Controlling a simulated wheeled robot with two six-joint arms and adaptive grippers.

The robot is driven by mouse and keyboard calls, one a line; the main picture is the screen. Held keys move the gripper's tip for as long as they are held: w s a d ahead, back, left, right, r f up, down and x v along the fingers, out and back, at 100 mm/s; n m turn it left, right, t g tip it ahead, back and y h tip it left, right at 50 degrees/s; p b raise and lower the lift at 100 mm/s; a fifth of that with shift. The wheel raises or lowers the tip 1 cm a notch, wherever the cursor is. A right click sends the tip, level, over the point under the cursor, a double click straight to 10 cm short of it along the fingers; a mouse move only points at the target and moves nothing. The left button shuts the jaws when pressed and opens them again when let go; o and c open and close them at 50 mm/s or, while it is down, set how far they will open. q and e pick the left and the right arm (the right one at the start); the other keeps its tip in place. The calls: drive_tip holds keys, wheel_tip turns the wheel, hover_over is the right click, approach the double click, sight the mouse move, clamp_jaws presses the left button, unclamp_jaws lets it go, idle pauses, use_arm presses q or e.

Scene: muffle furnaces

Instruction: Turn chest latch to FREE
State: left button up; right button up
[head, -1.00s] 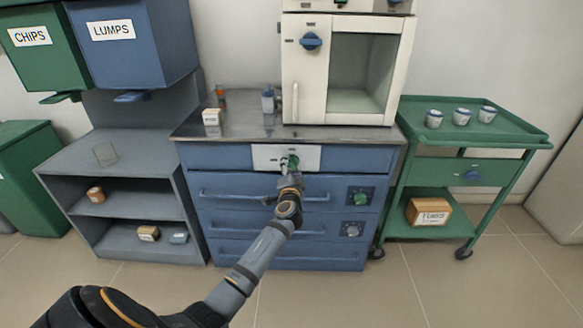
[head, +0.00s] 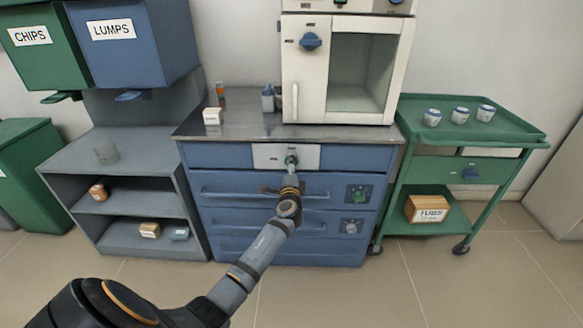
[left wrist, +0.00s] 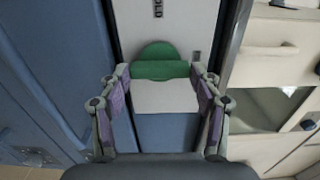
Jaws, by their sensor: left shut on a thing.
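The chest latch is a green round knob with a raised grip bar (left wrist: 160,70), set on a pale plate (left wrist: 180,25) on the blue chest's top front. In the head view the plate (head: 308,152) is seen with the green latch (head: 291,158) at its middle. My left gripper (head: 291,172) reaches it from the front and is shut on the latch. In the left wrist view my left gripper (left wrist: 160,76) has one finger at each end of the bar. A partly cut-off label lies above the knob and a small blurred one to its right. My right gripper is out of view.
The blue chest has drawer handles and a green dial (head: 359,194) below right. A green trolley (head: 470,130) with several cups is to the right; grey shelves (head: 90,165) are left.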

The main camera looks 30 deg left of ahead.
use_arm(q)
drive_tip(key=shift+f, duration=0.1)
drive_tip(key=o, duration=1.2)
drive_tip(key=shift+c, duration=0.2)
drive_tip(key=v, duration=1.2)
drive_tip(key=shift+s, duration=0.1)
